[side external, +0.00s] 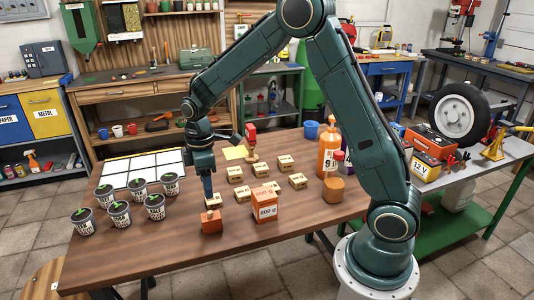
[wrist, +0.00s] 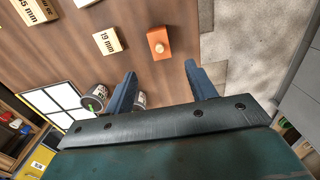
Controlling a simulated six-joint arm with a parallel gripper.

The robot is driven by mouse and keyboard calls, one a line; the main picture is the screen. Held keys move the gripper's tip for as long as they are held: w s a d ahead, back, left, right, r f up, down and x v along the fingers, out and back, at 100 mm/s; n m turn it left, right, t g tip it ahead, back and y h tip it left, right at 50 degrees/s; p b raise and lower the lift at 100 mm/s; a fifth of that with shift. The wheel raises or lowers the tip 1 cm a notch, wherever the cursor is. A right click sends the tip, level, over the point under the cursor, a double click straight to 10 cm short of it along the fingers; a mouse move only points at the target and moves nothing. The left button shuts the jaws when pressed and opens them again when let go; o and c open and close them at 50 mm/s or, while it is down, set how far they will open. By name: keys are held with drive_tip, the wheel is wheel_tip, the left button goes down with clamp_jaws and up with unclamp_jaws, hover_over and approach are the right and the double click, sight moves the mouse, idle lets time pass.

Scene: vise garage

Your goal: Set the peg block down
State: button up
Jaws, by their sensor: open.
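The peg block, an orange block (side external: 211,224) with a small pale peg on top, stands on the wooden table near its front edge. It also shows in the wrist view (wrist: 157,41), just beyond the fingertips and roughly centred between them. My gripper (side external: 208,194) points down above the block. In the wrist view its two blue fingers (wrist: 161,70) are spread with nothing between them. The block looks clear of both fingers; the exact height of the tips above it is hard to tell.
A larger box marked 800 g (side external: 265,206) is to the right, with several labelled wooden blocks behind. Several dark pots (side external: 119,214) stand at left near a white gridded panel (side external: 142,168). An orange bottle (side external: 329,150) stands at right.

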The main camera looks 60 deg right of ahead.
drive_tip(key=s+a+r+m+t, duration=0.2)
drive_tip(key=s+r+m+t, duration=0.15)
drive_tip(key=s+r, duration=0.8)
drive_tip(key=s+r+m+t, duration=0.1)
drive_tip(key=s+r+m, duration=0.1)
drive_tip(key=s, duration=0.5)
drive_tip(key=s+r+m+t, duration=0.1)
drive_tip(key=s+r+m, duration=0.2)
drive_tip(key=s, duration=0.4)
drive_tip(key=shift+s+a+r, duration=0.15)
drive_tip(key=shift+s+a, duration=0.05)
drive_tip(key=shift+a, duration=0.2)
